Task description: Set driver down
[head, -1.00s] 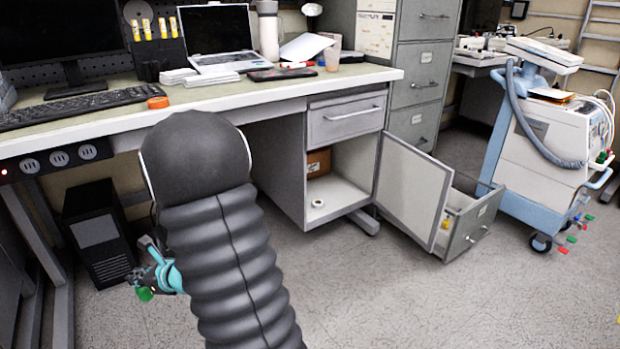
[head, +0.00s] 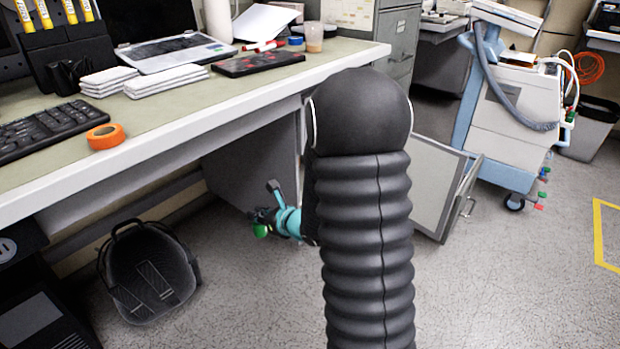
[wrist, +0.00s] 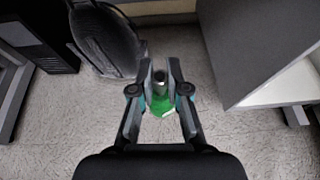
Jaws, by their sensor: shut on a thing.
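The driver (wrist: 160,104), with a green handle and a grey metal part, is between the fingers of my gripper (wrist: 160,70) in the wrist view. My gripper is shut on it. In the head view, my gripper (head: 264,215) is below the worktop's front edge, in front of the grey cabinet side, with the green end of the driver (head: 260,231) showing under it. The rest of the driver is hidden there. The workbench (head: 185,107) has a pale top with a white front edge.
Orange tape (head: 105,136), a keyboard (head: 50,128), white cloths (head: 165,82), a laptop (head: 178,52) and a dark flat case (head: 258,61) lie on the bench. A black bag (head: 150,275) stands on the floor underneath. A cabinet door (head: 425,185) hangs open at right.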

